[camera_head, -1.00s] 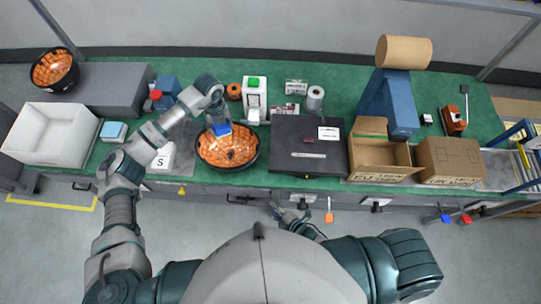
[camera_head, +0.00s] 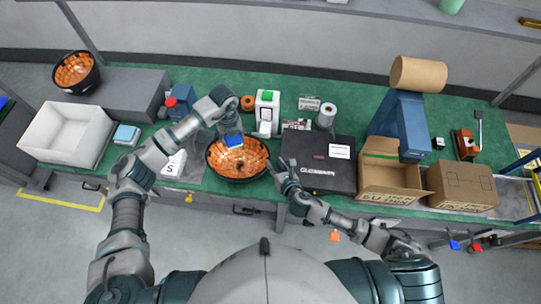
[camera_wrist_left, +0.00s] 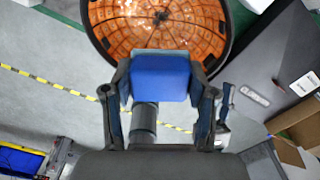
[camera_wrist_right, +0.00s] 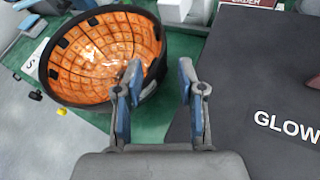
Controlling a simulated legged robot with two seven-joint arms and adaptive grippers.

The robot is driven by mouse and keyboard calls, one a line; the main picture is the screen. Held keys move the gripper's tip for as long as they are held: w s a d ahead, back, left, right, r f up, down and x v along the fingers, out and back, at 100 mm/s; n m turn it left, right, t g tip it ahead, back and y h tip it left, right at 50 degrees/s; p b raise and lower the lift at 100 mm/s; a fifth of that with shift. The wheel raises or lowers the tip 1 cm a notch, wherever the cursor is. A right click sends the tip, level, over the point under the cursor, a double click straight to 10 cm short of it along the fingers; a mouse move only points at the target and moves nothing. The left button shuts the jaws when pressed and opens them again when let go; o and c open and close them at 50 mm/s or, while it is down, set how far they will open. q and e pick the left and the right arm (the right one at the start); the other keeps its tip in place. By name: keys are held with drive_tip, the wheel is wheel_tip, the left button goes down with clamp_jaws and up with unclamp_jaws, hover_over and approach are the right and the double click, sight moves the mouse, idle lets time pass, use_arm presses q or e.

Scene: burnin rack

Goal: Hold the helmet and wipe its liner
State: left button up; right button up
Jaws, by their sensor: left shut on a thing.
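The helmet (camera_head: 222,165) lies upturned on the green bench, its orange liner facing up. It also shows in the left wrist view (camera_wrist_left: 100,25) and the right wrist view (camera_wrist_right: 85,45). My left gripper (camera_head: 233,138) is over the helmet, shut on a blue block-like wiping pad (camera_wrist_left: 160,78). From these views I cannot tell whether the pad touches the liner. My right gripper (camera_wrist_right: 155,85) is open and empty at the helmet's right side. Its left finger overlaps the helmet's rim in the right wrist view; contact is unclear.
A black case (camera_head: 318,180) lies close right of the helmet. A white label printer (camera_head: 267,112) stands behind it. An open cardboard box (camera_head: 390,180) and a closed one (camera_head: 462,187) stand further right. A white bin (camera_head: 65,132) and another upturned helmet (camera_head: 77,72) are at left.

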sight(269, 155)
drive_tip(key=x, duration=0.6)
drive_tip(key=shift+w+a+f, duration=0.1)
drive_tip(key=shift+w+f, duration=0.05)
drive_tip(key=shift+w, duration=0.1)
drive_tip(key=shift+w+f, duration=0.25)
drive_tip(key=shift+w, duration=0.45)
drive_tip(key=shift+a, duration=0.2)
clamp_jaws()
